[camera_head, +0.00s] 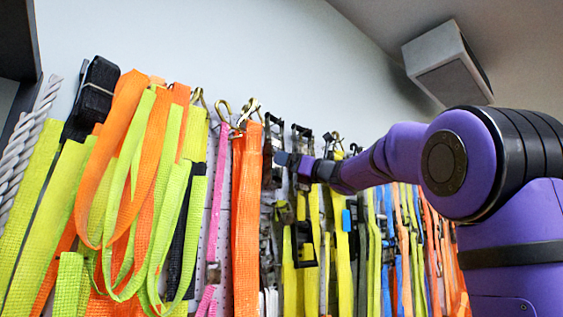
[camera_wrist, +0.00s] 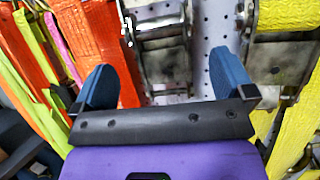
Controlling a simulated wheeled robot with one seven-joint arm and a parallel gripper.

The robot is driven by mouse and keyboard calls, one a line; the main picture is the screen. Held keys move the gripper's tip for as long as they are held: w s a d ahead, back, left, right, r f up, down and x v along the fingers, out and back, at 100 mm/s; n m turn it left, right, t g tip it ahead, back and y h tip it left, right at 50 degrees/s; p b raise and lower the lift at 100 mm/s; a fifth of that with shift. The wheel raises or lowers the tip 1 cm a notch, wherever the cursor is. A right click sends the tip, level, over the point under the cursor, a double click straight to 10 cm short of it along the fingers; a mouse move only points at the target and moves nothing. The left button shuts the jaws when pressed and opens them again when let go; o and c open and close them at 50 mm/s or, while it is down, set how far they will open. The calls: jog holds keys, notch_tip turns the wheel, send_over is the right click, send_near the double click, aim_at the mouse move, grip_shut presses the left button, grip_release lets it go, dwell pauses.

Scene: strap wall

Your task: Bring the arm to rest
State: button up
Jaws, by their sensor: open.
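My purple arm reaches from the right side of the head view toward the strap wall. My gripper (camera_head: 284,159) is at the end of it, in front of the hanging straps and buckles. In the wrist view my gripper (camera_wrist: 160,85) shows two blue fingers spread wide apart. Nothing is between the fingers; metal ratchet buckles (camera_wrist: 160,45) and pegboard show beyond them. How far the fingertips are from the buckles is hard to tell.
Orange and yellow-green straps (camera_head: 140,190) hang at the left, with a pink strap (camera_head: 215,200) and an orange strap (camera_head: 246,200) beside them. A white rope (camera_head: 25,145) hangs at far left. A box (camera_head: 447,62) is mounted high at upper right. The upper wall is bare.

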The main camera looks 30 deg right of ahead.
jog(key=v, duration=0.6)
jog(key=shift+r, duration=0.1)
jog(key=s+a+f+n+g+h, duration=0.1)
jog(key=s+a+f+n+g, duration=0.45)
jog(key=a+f+n, duration=0.35)
jog(key=s+a+f+n+g+h, duration=0.1)
jog(key=s+a+f+n+g, duration=0.4)
jog(key=f, duration=0.6)
jog(key=s+f+n+g+h, duration=0.4)
jog(key=s+f+n+h, duration=0.4)
jog(key=s+f+n, duration=0.8)
jog(key=shift+s+d+f+n+g, duration=0.4)
jog(key=shift+s+f, duration=1.8)
jog(key=shift+f, duration=1.3)
